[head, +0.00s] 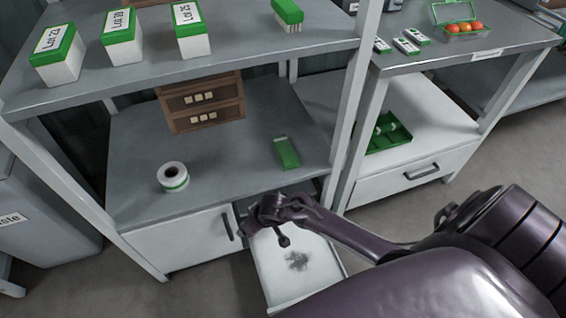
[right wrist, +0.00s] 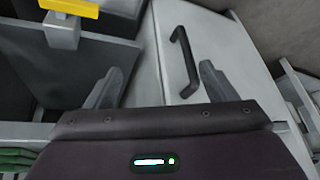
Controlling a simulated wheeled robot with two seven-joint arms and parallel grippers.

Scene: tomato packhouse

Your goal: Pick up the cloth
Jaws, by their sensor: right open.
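No cloth can be made out with certainty. A green layered thing (right wrist: 15,158), possibly folded, is cut off at the lower left of the right wrist view. My right gripper (head: 262,217) is over the drawer opening, below the middle shelf's front edge. In the right wrist view my right gripper (right wrist: 160,85) is open, its fingers apart with nothing between them. My left gripper is not in view.
A white cabinet front with a dark handle (right wrist: 185,62) lies beyond the fingers. The middle shelf (head: 225,150) holds a tape roll (head: 173,177), a green box (head: 286,152) and brown drawers (head: 201,104). Lot boxes (head: 60,55) stand above. A shelf post (head: 355,110) rises at the right.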

